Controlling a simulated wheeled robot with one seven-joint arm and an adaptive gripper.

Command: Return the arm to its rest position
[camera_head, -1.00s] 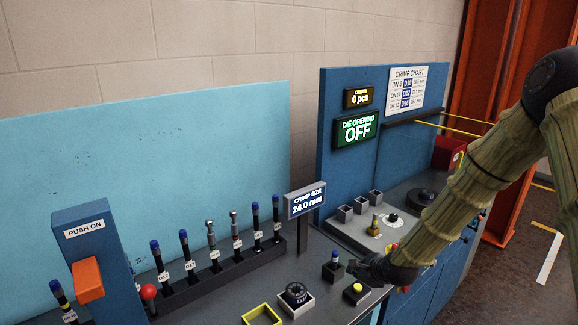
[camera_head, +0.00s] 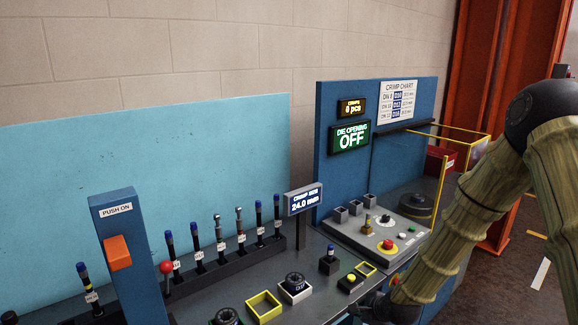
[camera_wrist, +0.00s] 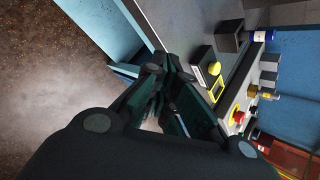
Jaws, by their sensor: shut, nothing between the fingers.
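My gripper shows in the wrist view (camera_wrist: 165,78) with its dark fingers brought together and nothing between them. In the head view my arm (camera_head: 455,225) comes in from the right and bends down toward the front edge of the bench. The gripper end (camera_head: 378,308) is dark and partly cut off at the bottom of the head view, so its fingertips are hard to make out. It is low beside the bench edge, just in front of the yellow push button (camera_head: 351,278). In the wrist view the bench edge lies right of the fingers and open floor lies left.
A yellow guard frame (camera_head: 443,185) stands near my arm. Floor (camera_wrist: 50,70) is clear.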

